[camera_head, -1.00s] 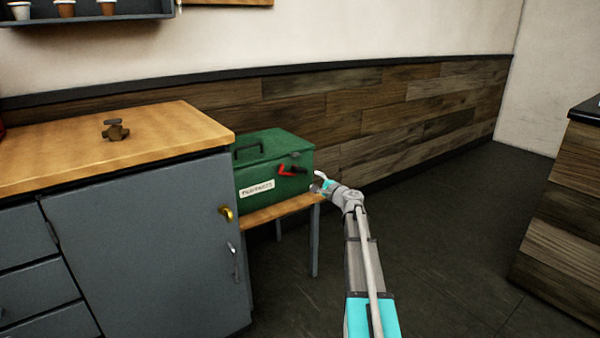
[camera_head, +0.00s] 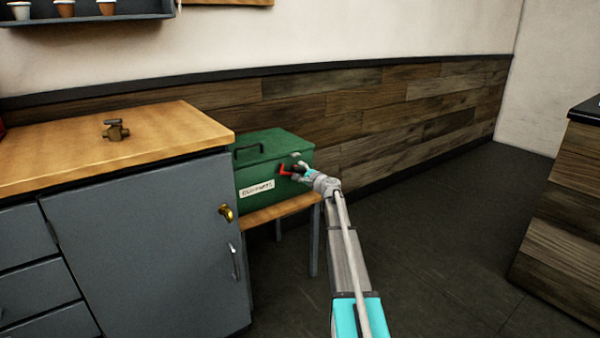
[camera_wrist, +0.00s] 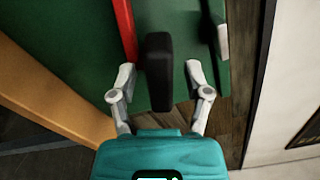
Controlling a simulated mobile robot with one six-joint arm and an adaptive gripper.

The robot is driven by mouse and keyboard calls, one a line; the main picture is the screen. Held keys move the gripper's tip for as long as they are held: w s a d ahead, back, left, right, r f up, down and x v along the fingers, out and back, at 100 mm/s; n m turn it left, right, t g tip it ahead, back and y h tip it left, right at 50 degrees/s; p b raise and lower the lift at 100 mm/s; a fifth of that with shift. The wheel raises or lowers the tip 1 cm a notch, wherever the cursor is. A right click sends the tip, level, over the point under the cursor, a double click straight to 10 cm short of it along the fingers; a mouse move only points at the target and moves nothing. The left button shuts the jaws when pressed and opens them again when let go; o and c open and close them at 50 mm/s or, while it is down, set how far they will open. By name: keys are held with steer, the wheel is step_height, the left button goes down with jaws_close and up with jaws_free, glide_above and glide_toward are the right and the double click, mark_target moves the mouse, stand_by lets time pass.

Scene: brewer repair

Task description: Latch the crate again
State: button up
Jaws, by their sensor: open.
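The green crate (camera_head: 265,165) stands with its lid down on a small wooden-topped table. Its red latch lever (camera_head: 284,171) is on the front face near the right end. In the wrist view the red lever (camera_wrist: 126,30) runs down beside a black grip (camera_wrist: 158,70). My gripper (camera_head: 298,168) is at the crate's front right. It is open in the wrist view (camera_wrist: 161,75), with one finger on each side of the black grip. A gap shows on each side of the grip. In the head view my gripper hides part of the latch.
A grey cabinet (camera_head: 150,245) with a wooden top stands left of the crate and carries a brass valve-like part (camera_head: 116,130). The small table (camera_head: 280,210) is under the crate. Floor to the right is clear up to a dark-topped counter (camera_head: 560,210).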

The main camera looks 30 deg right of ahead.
jaws_close()
steer(key=shift+a, duration=0.1)
stand_by(0.4)
